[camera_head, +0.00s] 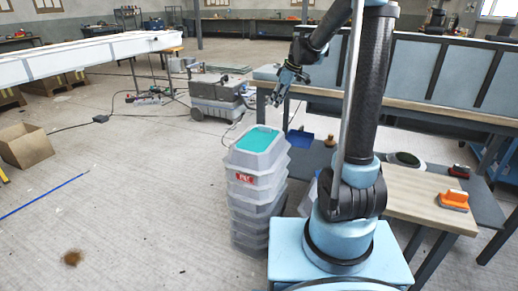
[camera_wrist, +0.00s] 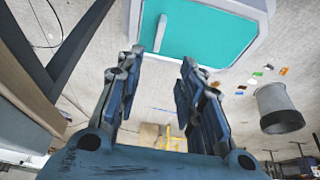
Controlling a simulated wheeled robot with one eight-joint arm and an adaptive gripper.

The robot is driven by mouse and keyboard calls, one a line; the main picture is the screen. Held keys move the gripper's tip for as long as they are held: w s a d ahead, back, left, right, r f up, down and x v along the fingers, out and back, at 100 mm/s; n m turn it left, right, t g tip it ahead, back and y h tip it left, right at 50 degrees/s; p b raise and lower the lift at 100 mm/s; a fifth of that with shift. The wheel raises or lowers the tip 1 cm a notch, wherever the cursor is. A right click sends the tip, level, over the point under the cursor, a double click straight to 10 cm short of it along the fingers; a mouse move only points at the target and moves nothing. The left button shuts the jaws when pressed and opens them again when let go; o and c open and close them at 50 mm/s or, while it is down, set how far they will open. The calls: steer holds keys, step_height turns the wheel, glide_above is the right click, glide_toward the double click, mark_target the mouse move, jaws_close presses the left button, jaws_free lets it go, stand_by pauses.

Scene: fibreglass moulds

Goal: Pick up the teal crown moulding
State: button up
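A flat teal surface (camera_head: 258,139) fills the top of a stack of grey tubs (camera_head: 255,188). In the wrist view the teal surface (camera_wrist: 205,38) shows large at the top inside a pale rim. A short pale bar (camera_wrist: 160,32) lies on it near its left edge. I cannot tell whether the bar or the teal surface is the crown moulding. My gripper (camera_head: 275,97) is above and behind the stack, apart from it. In the wrist view my gripper (camera_wrist: 162,58) is open, with nothing between its fingers.
A long workbench (camera_head: 420,101) with blue-grey panels runs behind my arm. A lower table at right holds an orange-handled brush (camera_head: 454,200). A grey wheeled machine (camera_head: 215,95) stands behind the stack. A cardboard box (camera_head: 25,146) is at left. The floor left of the stack is mostly clear.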

steer(key=x, duration=0.9)
steer(key=shift+a+f, duration=0.15)
steer(key=shift+f, duration=0.2)
steer(key=shift+x, duration=2.55)
steer(key=shift+w, duration=0.15)
steer(key=shift+c, duration=0.6)
jaws_close()
